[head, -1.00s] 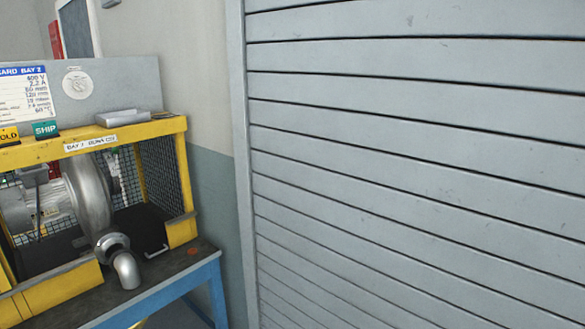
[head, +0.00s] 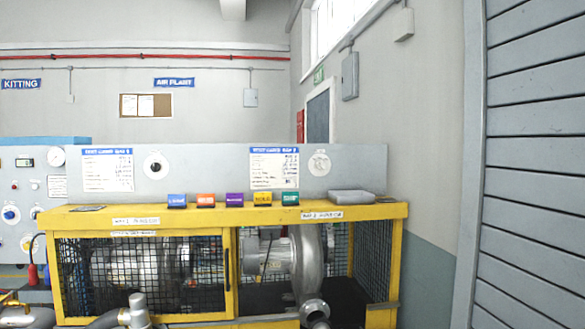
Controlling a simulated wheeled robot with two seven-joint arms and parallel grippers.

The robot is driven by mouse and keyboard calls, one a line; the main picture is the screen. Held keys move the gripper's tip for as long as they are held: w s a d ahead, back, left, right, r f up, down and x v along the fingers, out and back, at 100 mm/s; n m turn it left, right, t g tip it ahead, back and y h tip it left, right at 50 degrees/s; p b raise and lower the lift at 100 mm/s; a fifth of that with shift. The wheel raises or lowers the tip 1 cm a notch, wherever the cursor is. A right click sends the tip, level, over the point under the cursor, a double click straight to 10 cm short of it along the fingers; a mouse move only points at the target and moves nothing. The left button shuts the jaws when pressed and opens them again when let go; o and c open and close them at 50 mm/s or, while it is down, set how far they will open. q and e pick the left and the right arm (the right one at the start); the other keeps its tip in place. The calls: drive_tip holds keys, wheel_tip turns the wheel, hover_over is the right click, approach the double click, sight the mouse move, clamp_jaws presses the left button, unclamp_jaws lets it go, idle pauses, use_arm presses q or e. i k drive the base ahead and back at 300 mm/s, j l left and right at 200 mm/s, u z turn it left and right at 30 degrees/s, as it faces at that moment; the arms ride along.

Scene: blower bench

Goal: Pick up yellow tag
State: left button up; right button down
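The yellow tag (head: 263,198) stands on the top rail of the yellow blower cage, in a row of small coloured tags. A purple tag (head: 234,200) is on its left and a green tag (head: 290,198) on its right. An orange tag (head: 205,200) and a blue tag (head: 177,200) stand further left. The tags look upright and spaced apart, and nothing hides the yellow one. Its lettering is too small to read surely. Neither of my grippers shows in the head view.
The yellow cage (head: 232,270) with mesh panels encloses blowers and pipes. A grey panel (head: 220,160) with two printed charts rises behind the tags. A grey flat object (head: 351,197) lies on the rail further right. A grey slatted shutter (head: 535,170) fills the right side.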

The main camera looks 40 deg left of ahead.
sight(261, 199)
drive_tip(key=u, duration=1.45)
